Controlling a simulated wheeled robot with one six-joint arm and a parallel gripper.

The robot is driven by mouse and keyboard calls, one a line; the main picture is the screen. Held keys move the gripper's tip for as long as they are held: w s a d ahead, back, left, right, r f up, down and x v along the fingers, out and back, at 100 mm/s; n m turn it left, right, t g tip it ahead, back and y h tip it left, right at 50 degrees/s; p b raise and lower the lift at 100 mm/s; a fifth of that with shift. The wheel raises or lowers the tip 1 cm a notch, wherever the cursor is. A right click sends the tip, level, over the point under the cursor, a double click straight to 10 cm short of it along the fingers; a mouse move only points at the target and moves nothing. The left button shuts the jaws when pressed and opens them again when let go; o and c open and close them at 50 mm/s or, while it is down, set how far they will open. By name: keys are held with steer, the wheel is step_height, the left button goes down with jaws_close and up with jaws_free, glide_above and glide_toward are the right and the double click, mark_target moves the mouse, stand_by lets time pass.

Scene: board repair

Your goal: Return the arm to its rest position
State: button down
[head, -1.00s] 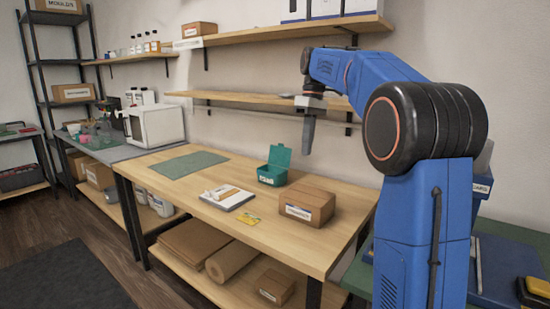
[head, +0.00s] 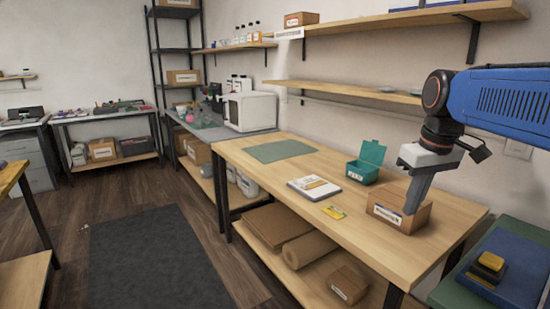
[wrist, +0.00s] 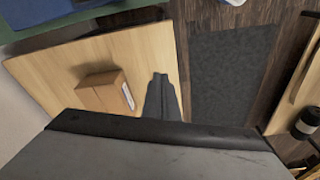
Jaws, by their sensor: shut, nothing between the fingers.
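My gripper (head: 412,209) hangs from my blue arm at the right of the head view, fingers pointing down and together, with nothing between them. In the head view its tip overlaps the right part of a labelled cardboard box (head: 388,219) on the wooden table. In the wrist view the gripper (wrist: 161,78) shows as dark closed fingers, with the box (wrist: 103,93) to their left and apart from them. Whether the tip is above or in front of the box is clearer there: it does not touch it.
A shelf (head: 345,91) runs along the wall behind. Open floor with a dark mat (head: 150,255) lies at the left.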

steer(key=s+a+f+m+t, duration=0.2)
steer(key=s+f+m, duration=0.1)
steer(key=s+f, duration=1.3)
steer(key=shift+s+a+f+t, duration=0.2)
steer(key=shift+s+f+t, duration=0.05)
steer(key=shift+f+t, duration=0.2)
